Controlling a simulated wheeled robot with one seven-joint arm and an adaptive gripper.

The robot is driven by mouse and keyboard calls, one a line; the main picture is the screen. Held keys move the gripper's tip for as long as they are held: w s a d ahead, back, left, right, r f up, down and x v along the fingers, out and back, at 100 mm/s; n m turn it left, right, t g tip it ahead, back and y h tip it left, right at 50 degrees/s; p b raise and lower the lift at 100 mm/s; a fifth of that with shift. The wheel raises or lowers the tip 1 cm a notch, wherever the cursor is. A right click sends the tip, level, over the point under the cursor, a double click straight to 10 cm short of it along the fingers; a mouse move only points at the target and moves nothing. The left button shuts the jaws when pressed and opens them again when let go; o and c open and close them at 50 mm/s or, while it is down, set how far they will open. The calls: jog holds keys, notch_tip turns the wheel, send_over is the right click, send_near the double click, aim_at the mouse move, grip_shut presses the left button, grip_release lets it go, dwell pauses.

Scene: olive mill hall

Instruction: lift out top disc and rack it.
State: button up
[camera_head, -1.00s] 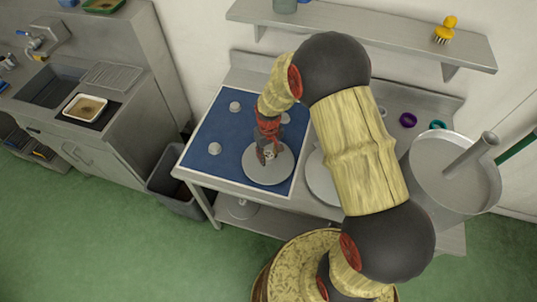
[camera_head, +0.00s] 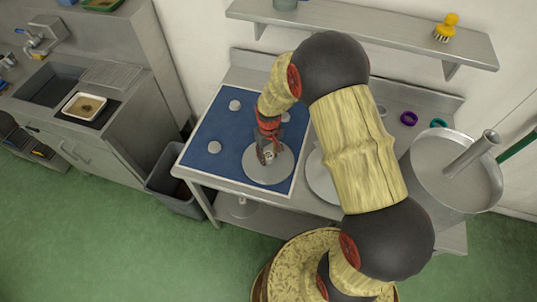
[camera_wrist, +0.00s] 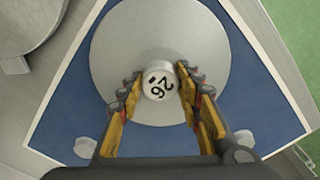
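A round grey disc (camera_head: 268,173) lies on the blue mat (camera_head: 205,172) at the mat's front right. My gripper (camera_head: 266,153) is low over the disc's centre, pointing down. In the wrist view its fingertips (camera_wrist: 159,82) stand on either side of the knob, very close to it. Whether they press on it I cannot tell. The arm hides part of the table behind.
White knobs stand on the mat, one at the back left (camera_head: 235,105) and one at the left (camera_head: 214,147). Another grey disc (camera_head: 321,182) lies right of the mat, partly behind my arm. A large metal pot (camera_head: 455,185) stands at the right. A shelf (camera_head: 370,32) runs above the table.

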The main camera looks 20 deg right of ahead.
aim_at(269, 156)
jog(key=o, duration=0.5)
notch_tip(269, 156, up, 12)
dwell(0.6)
dwell(0.4)
jog(key=s+r+m+t+b, duration=0.1)
jog(key=s+r+b, duration=0.3)
jog(key=s+r, duration=0.5)
jog(key=s+r+t+b, duration=0.4)
jog(key=s+r, duration=0.4)
jog(key=s, duration=0.5)
jog(key=shift+r+m+t, duration=0.3)
jog(key=shift+r+m, duration=0.1)
